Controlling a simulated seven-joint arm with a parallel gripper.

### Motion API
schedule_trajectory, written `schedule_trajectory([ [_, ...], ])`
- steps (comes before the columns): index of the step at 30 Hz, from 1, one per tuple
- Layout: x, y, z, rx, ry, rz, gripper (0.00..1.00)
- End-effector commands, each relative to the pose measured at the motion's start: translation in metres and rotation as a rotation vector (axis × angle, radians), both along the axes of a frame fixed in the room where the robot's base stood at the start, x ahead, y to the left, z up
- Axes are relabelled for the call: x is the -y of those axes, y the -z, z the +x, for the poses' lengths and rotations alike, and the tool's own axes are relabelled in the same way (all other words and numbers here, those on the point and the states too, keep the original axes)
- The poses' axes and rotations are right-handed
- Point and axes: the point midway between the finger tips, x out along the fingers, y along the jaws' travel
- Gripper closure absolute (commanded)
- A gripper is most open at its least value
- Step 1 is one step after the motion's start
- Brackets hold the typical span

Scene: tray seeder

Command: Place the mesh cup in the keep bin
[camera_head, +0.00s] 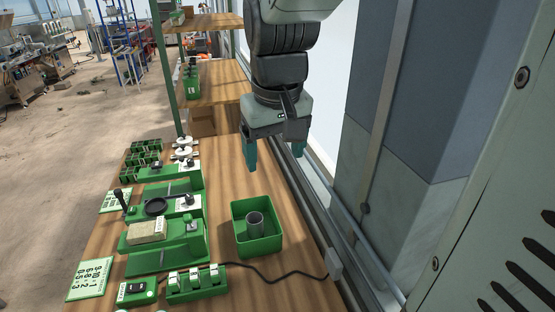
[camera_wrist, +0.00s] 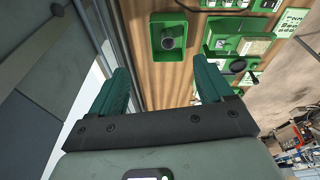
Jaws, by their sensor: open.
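The mesh cup (camera_head: 255,223) is a small grey cylinder standing inside a green open bin (camera_head: 257,254) on the wooden bench. I take this bin for the keep bin, but no label on it is readable. In the wrist view the cup (camera_wrist: 168,42) shows inside the bin (camera_wrist: 157,55), with clear space around most of it. My gripper (camera_head: 275,165) is open and empty above the bench, behind and above the bin in the head view. In the wrist view its two teal fingers (camera_wrist: 165,80) are spread apart, with the bin beyond them.
Green seeder fixtures (camera_head: 165,240) stand left of the bin, with a tan block and a dark round dish on them. A green holder with white-topped pieces (camera_head: 196,283) and a black cable (camera_head: 265,272) lie in front. A window ledge runs along the right. Bare bench lies behind the bin.

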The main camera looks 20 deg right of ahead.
Motion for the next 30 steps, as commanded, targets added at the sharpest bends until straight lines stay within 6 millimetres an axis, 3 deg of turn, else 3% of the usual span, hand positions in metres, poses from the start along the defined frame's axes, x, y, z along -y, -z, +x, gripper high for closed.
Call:
schedule_trajectory([
  [1,-0.008,-0.044,-0.028,0.125,-0.007,0.007,0.2],
  [6,-0.005,-0.059,-0.093,0.207,0.051,0.037,0.2],
  [12,-0.003,-0.058,-0.136,0.26,0.089,0.064,0.2],
  [17,-0.003,-0.056,-0.145,0.272,0.099,0.071,0.2],
  [30,-0.003,-0.057,-0.144,0.271,0.099,0.071,0.2],
])
